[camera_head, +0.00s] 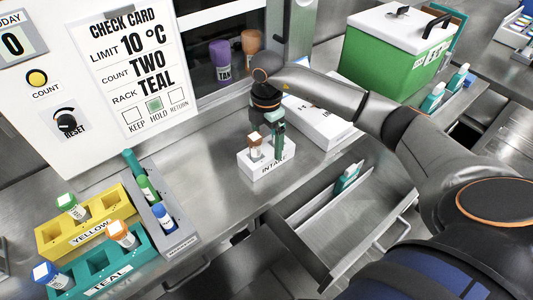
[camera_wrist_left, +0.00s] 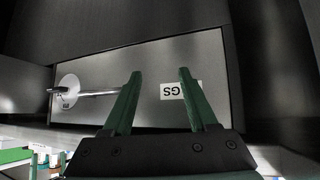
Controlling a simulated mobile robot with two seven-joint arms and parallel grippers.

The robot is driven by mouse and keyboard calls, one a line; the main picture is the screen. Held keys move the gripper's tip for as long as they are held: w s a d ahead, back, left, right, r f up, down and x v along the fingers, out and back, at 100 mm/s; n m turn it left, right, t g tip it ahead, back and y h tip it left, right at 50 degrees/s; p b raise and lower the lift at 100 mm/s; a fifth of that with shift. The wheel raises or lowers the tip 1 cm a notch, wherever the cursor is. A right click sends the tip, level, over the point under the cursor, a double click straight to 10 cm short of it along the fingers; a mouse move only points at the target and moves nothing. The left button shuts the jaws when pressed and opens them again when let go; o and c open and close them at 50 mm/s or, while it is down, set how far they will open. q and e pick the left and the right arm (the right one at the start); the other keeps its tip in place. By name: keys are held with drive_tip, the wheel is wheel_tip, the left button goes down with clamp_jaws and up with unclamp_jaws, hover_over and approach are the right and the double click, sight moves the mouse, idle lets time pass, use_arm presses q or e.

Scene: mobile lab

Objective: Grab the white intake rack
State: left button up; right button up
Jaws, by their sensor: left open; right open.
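The white intake rack (camera_head: 283,169), labelled INTAKE, stands on the steel bench in the middle of the head view. A tube with an orange-brown cap (camera_head: 255,141) stands in it. My right gripper (camera_head: 273,147) points down at the rack from above, its green fingers at the rack's back and top. It is open; whether a finger touches the rack I cannot tell.
A yellow rack (camera_head: 60,242) and a teal rack (camera_head: 128,268) with tubes stand at the lower left, beside a grey holder (camera_head: 178,232). A white box (camera_head: 322,125) lies behind my right gripper. A green cooler (camera_head: 398,55) stands at the back right. An open drawer (camera_head: 350,232) is in front.

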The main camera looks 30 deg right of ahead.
wheel_tip(320, 180, down, 2)
drive_tip(key=shift+f, duration=0.2)
drive_tip(key=shift+r, duration=0.1)
drive_tip(key=c, duration=1.2)
